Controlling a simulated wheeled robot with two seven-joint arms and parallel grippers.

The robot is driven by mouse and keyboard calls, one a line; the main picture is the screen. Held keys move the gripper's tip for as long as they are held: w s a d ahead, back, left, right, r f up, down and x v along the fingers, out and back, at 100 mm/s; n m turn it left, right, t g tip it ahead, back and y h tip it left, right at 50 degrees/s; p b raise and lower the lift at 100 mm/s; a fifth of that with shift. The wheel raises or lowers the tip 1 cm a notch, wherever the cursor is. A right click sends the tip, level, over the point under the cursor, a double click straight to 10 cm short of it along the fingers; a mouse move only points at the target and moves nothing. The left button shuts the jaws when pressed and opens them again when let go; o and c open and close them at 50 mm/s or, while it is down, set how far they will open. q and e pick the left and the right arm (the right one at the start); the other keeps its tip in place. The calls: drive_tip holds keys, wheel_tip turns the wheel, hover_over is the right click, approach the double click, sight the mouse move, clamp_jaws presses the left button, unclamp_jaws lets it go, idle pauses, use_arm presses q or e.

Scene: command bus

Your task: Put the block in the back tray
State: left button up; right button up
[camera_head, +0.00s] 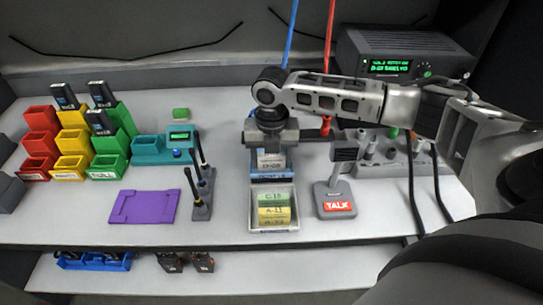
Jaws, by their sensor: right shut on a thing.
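My right gripper (271,147) comes in from the right and points down over the middle of the table. It is shut on a pale labelled block (271,161), mostly hidden by the gripper. The back tray (272,180), with blue on its front, is directly below the block. I cannot tell whether the block touches it. In front of it, a grey front tray (273,229) holds several labelled blocks, green, yellow and tan (273,212). My left gripper is not in view.
A TALK microphone (337,205) stands right of the trays. Left of them are a stand with black antennas (202,197), a purple plate (144,207), a teal device (163,148) and coloured bins (72,140). A radio (405,55) stands at back right.

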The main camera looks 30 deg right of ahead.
drive_tip(key=o, duration=0.7)
drive_tip(key=shift+f, duration=0.1)
wheel_tip(320, 180, up, 12)
drive_tip(key=shift+f, duration=0.25)
drive_tip(key=shift+r, duration=0.45)
